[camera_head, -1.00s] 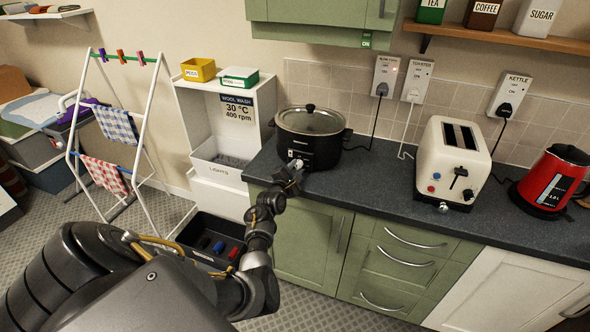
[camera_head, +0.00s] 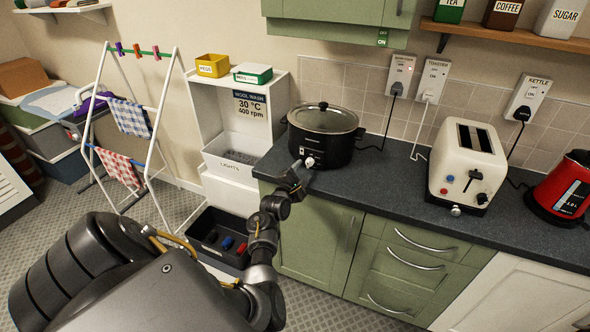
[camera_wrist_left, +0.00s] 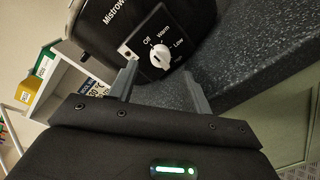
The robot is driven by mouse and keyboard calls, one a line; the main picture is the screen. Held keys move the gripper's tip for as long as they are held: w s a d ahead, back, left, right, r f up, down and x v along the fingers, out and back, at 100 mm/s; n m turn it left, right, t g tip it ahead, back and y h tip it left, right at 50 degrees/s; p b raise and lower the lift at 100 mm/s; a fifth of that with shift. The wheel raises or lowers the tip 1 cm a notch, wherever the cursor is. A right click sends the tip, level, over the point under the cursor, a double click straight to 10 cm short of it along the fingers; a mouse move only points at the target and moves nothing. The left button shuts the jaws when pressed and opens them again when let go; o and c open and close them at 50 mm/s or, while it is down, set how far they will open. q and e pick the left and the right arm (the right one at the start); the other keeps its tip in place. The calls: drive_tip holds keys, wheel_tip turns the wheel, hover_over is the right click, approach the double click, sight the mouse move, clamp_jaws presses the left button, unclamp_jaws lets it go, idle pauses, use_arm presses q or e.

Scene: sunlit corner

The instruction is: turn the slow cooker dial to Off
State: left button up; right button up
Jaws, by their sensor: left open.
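The black slow cooker (camera_head: 335,150) with a glass lid stands on the dark worktop at the left end. Its white dial (camera_head: 309,162) faces the front, and it also shows in the left wrist view (camera_wrist_left: 160,56). Off, Warm and Low are legible around it; a further label is faint. I cannot tell surely which label the dial points to. My left gripper (camera_head: 301,173) is open just in front of the dial. In the left wrist view its fingers (camera_wrist_left: 160,76) lie either side of the dial's lower part, apparently apart from it. My right gripper is out of view.
A cream toaster (camera_head: 467,165) and a red kettle (camera_head: 562,188) stand farther right on the worktop (camera_head: 390,178). A white shelf unit (camera_head: 215,115) is left of the cooker, with a black crate (camera_head: 205,239) low beside my arm. A drying rack (camera_head: 165,120) stands farther left.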

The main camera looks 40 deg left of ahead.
use_arm(q)
drive_tip(key=v, duration=0.7)
drive_tip(key=shift+b, duration=0.4)
